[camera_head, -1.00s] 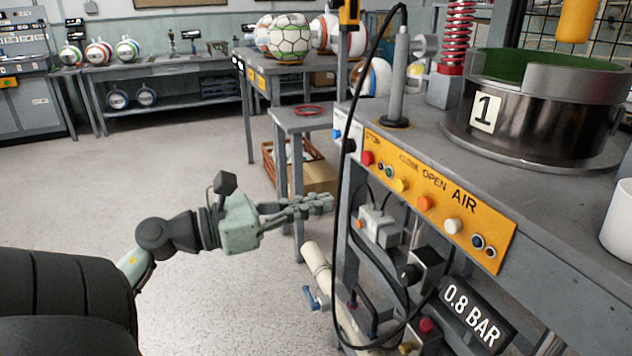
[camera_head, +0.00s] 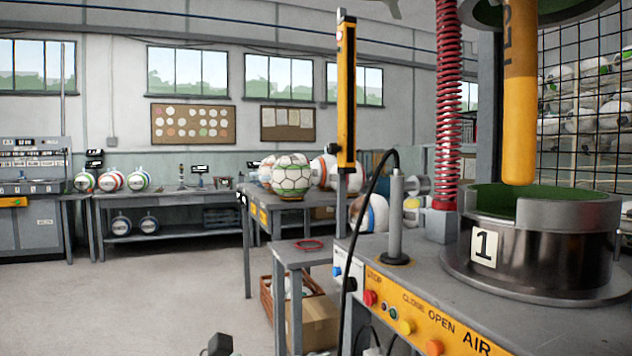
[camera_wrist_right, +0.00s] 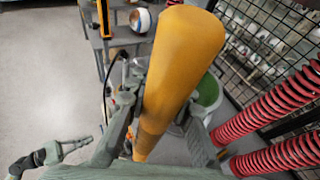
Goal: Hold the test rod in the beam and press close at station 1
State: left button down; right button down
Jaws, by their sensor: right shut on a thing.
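The yellow test rod (camera_head: 520,120) hangs upright, with its lower end in front of the open gap of the press at station 1. Its top is cut off by the head view. In the right wrist view, the rod (camera_wrist_right: 180,75) is between the fingers of my right gripper (camera_wrist_right: 165,130), which is shut on it. The press's lower ring (camera_head: 540,245) carries a "1" plate and has a green lining.
A yellow beam post (camera_head: 346,95) stands at the table's left edge. A red spring column (camera_head: 447,110) and a grey cylinder (camera_head: 396,215) stand beside the press. A wire mesh (camera_head: 590,110) is behind. A side stand (camera_head: 300,252) is left of the press table.

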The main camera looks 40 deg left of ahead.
jog(key=shift+s+a+b, duration=0.25)
jog(key=shift+s+a, duration=0.1)
jog(key=shift+s, duration=0.55)
jog(key=shift+s+a+b, duration=0.2)
jog(key=shift+s+a, duration=0.2)
jog(key=shift+s, duration=0.5)
jog(key=shift+s+a+b, duration=0.25)
jog(key=shift+s+a, duration=0.1)
jog(key=shift+s, duration=0.55)
